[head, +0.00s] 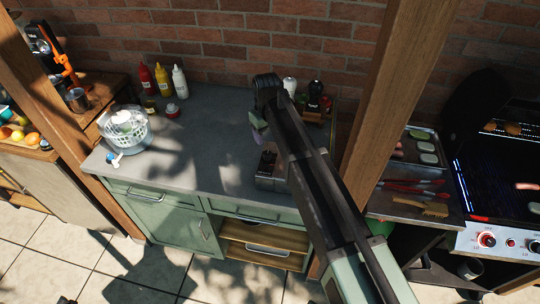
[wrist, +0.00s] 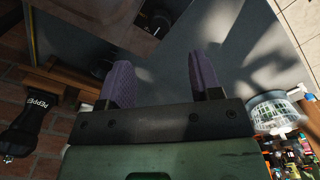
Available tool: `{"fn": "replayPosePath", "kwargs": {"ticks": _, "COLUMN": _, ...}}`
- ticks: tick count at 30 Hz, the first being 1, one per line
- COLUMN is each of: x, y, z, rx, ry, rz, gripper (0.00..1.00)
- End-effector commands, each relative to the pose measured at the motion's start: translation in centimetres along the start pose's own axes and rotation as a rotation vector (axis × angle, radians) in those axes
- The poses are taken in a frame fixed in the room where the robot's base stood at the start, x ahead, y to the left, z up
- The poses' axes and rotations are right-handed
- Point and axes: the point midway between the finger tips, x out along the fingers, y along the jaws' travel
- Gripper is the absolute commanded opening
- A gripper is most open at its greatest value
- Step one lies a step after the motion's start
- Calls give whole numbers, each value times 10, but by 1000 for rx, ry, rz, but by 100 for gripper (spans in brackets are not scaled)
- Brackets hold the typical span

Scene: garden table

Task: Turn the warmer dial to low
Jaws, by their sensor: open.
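A small dark-topped box with a metallic front (head: 270,183), which looks like the warmer, stands on the grey counter, partly hidden behind my arm. In the wrist view a dark appliance (wrist: 110,25), probably the same warmer, shows at the top, with a round knob-like part (wrist: 158,20) near its edge. I cannot read a dial setting. My gripper (wrist: 162,78) is open and empty, its two purple fingers wide apart. In the head view my gripper (head: 258,128) hangs over the counter, behind the warmer and apart from it.
The grey counter (head: 205,130) is clear in the middle. A salad spinner (head: 125,130) stands at its left, with sauce bottles (head: 162,79) behind. A pepper mill (wrist: 25,128) and wooden rack are near my gripper. A wooden post (head: 395,90) and grill (head: 500,150) stand right.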

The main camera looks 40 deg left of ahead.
Motion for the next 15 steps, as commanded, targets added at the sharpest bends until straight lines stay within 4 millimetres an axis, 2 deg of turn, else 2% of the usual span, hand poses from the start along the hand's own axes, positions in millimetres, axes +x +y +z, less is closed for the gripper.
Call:
{"fn": "replayPosePath", "kwargs": {"ticks": 1, "x": 21, "y": 0, "z": 0, "rx": 0, "ry": 0, "rz": 0, "gripper": 58}}
{"fn": "replayPosePath", "kwargs": {"ticks": 6, "x": 63, "y": 0, "z": 0, "rx": 0, "ry": 0, "rz": 0, "gripper": 58}}
{"fn": "replayPosePath", "kwargs": {"ticks": 9, "x": 81, "y": 0, "z": 0, "rx": 0, "ry": 0, "rz": 0, "gripper": 58}}
{"fn": "replayPosePath", "kwargs": {"ticks": 12, "x": 90, "y": 0, "z": 0, "rx": 0, "ry": 0, "rz": 0, "gripper": 58}}
{"fn": "replayPosePath", "kwargs": {"ticks": 15, "x": 90, "y": 0, "z": 0, "rx": 0, "ry": 0, "rz": 0, "gripper": 58}}
